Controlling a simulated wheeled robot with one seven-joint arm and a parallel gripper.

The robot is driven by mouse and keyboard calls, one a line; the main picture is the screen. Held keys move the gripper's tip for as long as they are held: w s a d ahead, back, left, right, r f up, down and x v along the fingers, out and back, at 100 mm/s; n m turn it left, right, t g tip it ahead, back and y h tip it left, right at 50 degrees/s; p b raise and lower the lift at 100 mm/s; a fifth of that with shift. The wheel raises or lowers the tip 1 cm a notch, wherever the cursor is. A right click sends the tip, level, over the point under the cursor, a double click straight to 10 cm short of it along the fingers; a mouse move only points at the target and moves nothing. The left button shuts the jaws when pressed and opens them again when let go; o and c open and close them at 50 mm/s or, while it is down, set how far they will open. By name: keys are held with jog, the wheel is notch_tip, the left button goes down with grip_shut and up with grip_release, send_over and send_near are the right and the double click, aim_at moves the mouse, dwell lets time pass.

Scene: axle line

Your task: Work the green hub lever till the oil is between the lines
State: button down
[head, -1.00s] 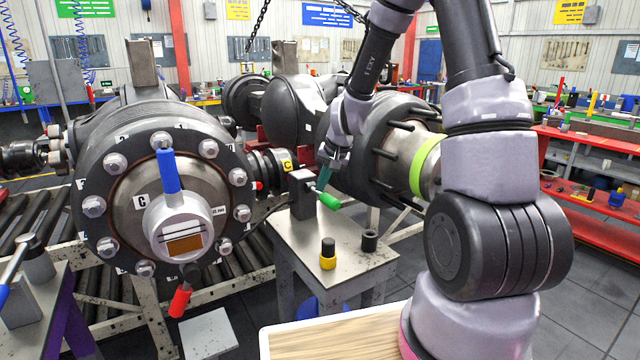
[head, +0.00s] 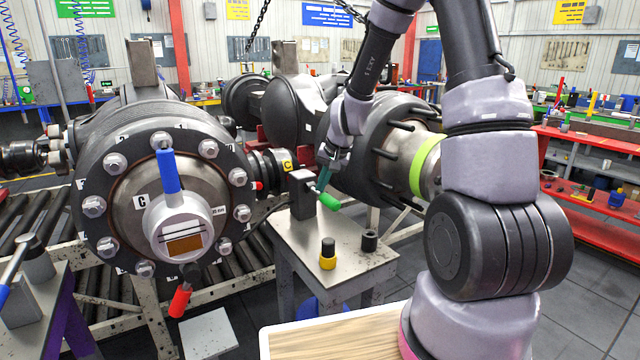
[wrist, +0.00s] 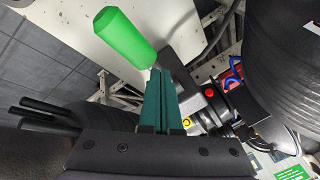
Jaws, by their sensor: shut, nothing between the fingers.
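The green hub lever (head: 330,202) sticks out from a small grey block on the metal stand, and its green grip shows in the wrist view (wrist: 125,36). My gripper (head: 321,184) is at the lever's base end, its teal fingers (wrist: 165,72) shut together with nothing between them. The fingertips are close beside the lever's rod; I cannot tell if they touch it. The oil window (head: 185,244) on the left hub's face shows amber oil in its lower part and dark lines on a pale strip above. The oil's top looks at or below the lower line.
A blue-handled lever (head: 168,172) and a red-handled lever (head: 181,300) are on the left hub. A yellow-and-black part (head: 328,256) and a black cup (head: 370,240) stand on the metal stand (head: 345,270). The right hub with studs is close behind my gripper.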

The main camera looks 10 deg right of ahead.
jog(key=shift+w+a+r, duration=0.1)
jog(key=shift+w+r, duration=0.15)
jog(key=shift+r, duration=0.45)
jog(key=shift+w+a+r, duration=0.1)
jog(key=shift+w+r, duration=0.15)
jog(key=shift+r, duration=0.5)
jog(key=shift+w+a+r, duration=0.1)
jog(key=shift+w+r, duration=0.15)
jog(key=shift+r, duration=0.45)
jog(key=shift+w+a+r, duration=0.1)
jog(key=shift+w+r, duration=0.15)
jog(key=shift+r, duration=0.55)
jog(key=shift+w+a+r, duration=0.1)
jog(key=shift+w+r, duration=0.2)
jog(key=shift+r, duration=0.45)
jog(key=shift+w+r, duration=0.25)
jog(key=shift+r, duration=0.55)
jog(key=s+d+r+t, duration=0.1)
jog(key=s+d+r, duration=0.2)
jog(key=s+r, duration=1.1)
jog(key=s+d+r, duration=0.1)
jog(key=s+r, duration=0.1)
jog(key=s, duration=0.5)
jog(key=s+d+r+t, duration=0.1)
jog(key=s, duration=0.7)
jog(key=shift+s+d+r+t, duration=0.3)
jog(key=shift+d+r, duration=0.05)
jog(key=shift+d, duration=0.05)
